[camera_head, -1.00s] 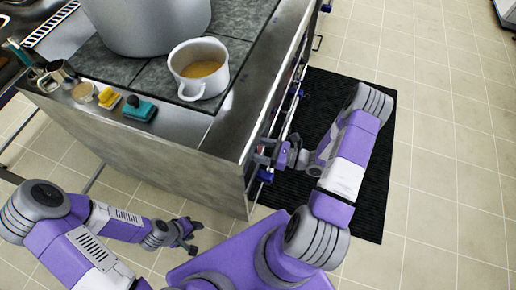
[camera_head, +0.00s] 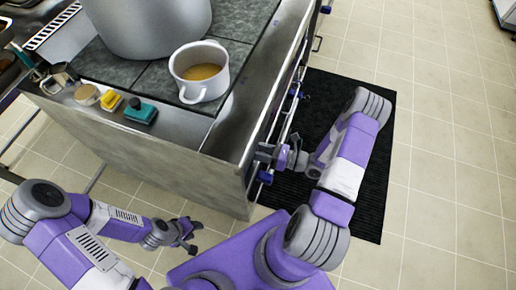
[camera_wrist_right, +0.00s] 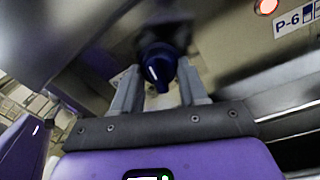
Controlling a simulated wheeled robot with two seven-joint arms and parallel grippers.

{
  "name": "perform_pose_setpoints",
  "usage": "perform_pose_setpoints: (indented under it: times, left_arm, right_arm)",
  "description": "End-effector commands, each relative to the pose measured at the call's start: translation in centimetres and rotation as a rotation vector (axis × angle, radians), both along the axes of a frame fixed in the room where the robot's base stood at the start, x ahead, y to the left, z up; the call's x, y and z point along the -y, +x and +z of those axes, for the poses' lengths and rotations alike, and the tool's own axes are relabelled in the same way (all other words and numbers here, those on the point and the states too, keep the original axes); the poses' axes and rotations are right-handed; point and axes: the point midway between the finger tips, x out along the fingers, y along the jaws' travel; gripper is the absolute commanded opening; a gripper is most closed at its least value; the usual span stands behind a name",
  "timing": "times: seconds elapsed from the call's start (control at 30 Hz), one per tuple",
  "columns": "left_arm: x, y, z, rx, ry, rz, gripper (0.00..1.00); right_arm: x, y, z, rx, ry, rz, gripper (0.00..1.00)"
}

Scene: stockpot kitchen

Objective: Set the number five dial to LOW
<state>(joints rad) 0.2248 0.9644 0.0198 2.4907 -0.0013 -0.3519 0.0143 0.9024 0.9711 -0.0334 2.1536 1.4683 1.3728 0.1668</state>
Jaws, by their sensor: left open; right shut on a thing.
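A dark blue dial (camera_wrist_right: 158,68) with a white pointer line is on the stove's front panel in the right wrist view. My right gripper (camera_wrist_right: 160,86) is shut on it, one finger on each side. The number of this dial is not readable, and the fingers hide part of the panel around it. In the head view my right gripper (camera_head: 266,153) is against the stove front. My left gripper (camera_head: 188,237) is open and empty, low in front of the stove's side panel.
A P-6 label (camera_wrist_right: 294,20) and a lit red lamp (camera_wrist_right: 265,5) are right of the held dial. More blue dials (camera_head: 294,92) line the stove front beside a rail. A white pot (camera_head: 199,72) and a large stockpot (camera_head: 148,22) stand on top. A black mat (camera_head: 365,215) covers the floor.

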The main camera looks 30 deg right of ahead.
Motion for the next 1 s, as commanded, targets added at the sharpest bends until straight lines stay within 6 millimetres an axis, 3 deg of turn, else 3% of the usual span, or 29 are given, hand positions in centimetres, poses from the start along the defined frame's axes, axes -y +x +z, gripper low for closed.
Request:
perform_pose_setpoints:
  times: [1.0]
  left_arm:
    - [0.0, 0.0, 4.4, 0.000, 0.000, 0.000, 0.43]
  right_arm:
    - [-0.3, -0.3, 0.1, -0.628, 0.732, 0.002, 0.12]
